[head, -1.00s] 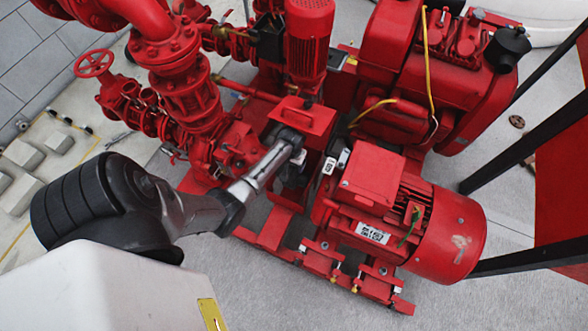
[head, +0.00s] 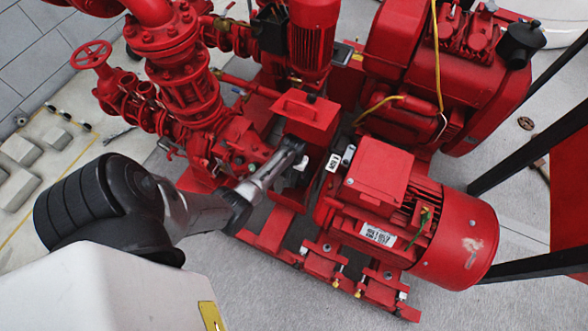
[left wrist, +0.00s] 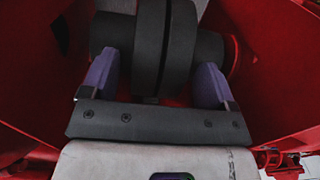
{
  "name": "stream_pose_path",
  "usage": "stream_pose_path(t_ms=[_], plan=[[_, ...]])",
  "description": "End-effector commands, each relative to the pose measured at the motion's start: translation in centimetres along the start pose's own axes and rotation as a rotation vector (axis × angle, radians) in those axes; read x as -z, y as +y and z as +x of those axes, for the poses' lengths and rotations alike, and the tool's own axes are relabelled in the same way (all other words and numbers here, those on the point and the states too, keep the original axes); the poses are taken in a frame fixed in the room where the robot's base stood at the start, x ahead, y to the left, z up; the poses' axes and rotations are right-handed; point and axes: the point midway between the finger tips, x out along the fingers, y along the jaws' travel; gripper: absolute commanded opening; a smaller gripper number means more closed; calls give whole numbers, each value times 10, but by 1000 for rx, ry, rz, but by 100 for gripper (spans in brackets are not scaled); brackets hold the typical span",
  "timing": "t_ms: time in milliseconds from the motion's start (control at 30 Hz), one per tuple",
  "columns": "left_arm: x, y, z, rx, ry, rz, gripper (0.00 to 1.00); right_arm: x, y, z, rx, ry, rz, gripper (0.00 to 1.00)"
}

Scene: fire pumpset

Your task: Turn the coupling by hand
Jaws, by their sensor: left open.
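The coupling (left wrist: 165,45) is a dark grey shaft piece with wide discs in the left wrist view. It lies inside a red housing between the pump side and the motor. My left gripper (left wrist: 157,72) is open there, with one purple finger on each side of the discs. I cannot tell whether either finger touches. In the head view my left gripper (head: 293,158) reaches in below the red guard box (head: 306,110), left of the red motor (head: 410,215). The coupling is mostly hidden there. My right gripper is not in view.
Red pump pipework with a handwheel (head: 91,55) stands at the left. A red engine block (head: 440,75) with a yellow hose stands behind the motor. Red walls flank the gripper closely in the left wrist view. Grey floor (head: 300,300) is clear in front.

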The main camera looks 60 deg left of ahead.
Motion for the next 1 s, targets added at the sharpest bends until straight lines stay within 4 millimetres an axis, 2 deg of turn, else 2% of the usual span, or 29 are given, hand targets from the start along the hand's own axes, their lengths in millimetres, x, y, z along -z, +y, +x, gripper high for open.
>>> stream_pose_path(t_ms=[100,600,1000], plan=[[0,0,0,0,0,0,80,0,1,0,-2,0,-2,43],[0,0,0,0,-1,0,32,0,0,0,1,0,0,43],[-5,0,-1,1,52,2,32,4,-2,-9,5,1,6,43]])
